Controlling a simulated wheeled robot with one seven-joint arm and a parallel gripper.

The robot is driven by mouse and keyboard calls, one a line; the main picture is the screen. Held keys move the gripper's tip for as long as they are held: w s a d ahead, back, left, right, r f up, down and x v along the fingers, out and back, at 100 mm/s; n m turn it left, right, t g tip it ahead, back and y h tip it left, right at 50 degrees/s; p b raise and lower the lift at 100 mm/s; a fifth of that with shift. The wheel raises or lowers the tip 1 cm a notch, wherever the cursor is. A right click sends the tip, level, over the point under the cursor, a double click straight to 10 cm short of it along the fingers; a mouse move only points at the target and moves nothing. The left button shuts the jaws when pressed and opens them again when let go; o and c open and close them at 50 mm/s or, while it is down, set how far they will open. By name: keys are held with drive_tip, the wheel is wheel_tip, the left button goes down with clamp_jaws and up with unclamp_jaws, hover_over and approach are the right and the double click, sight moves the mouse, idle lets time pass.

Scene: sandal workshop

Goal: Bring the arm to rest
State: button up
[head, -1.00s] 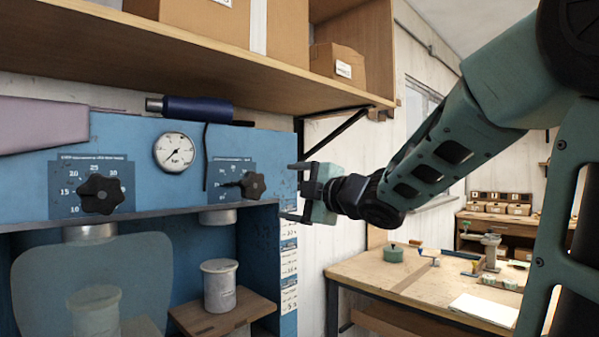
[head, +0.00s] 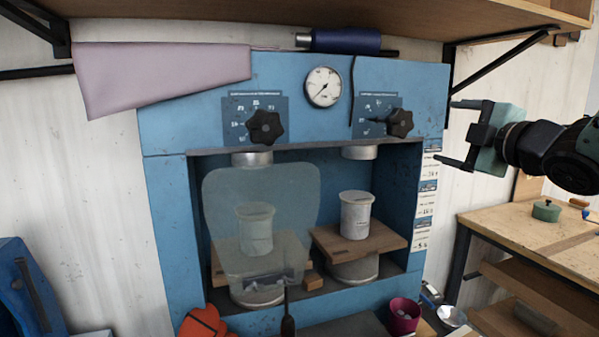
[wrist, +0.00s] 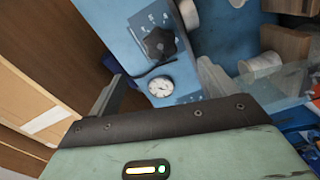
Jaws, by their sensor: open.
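My gripper (head: 457,134) is at the right of the head view, in front of the right edge of the blue press. Its two dark fingers point left and stand apart, with nothing between them. In the wrist view the gripper (wrist: 160,88) also shows its fingers spread, one at the left and one at the right. Between them are a black knob (wrist: 160,43) and a round gauge (wrist: 161,87) of the press. The arm reaches in from the right edge of the head view, and most of it is out of frame.
A wooden worktable (head: 520,226) stands at the right. A magenta cup (head: 403,315) and an orange-red glove-like item (head: 205,322) lie low in front.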

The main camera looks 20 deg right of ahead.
drive_tip(key=a+f+m+g+b, duration=0.2)
drive_tip(key=a+f+m+g, duration=0.45)
drive_tip(key=a+f, duration=1)
drive_tip(key=s+a+f+g, duration=0.3)
drive_tip(key=s+a+f, duration=0.1)
drive_tip(key=s, duration=0.3)
drive_tip(key=s+a+f+g+b, duration=0.1)
drive_tip(key=s+a+f+g, duration=0.3)
drive_tip(key=s, duration=0.4)
drive_tip(key=s+a+f+m+g, duration=0.1)
drive_tip(key=s+a+f+g, duration=0.3)
drive_tip(key=s, duration=0.3)
drive_tip(key=shift+s+a+f, duration=0.35)
drive_tip(key=shift+a+f, duration=0.3)
drive_tip(key=shift+f, duration=0.15)
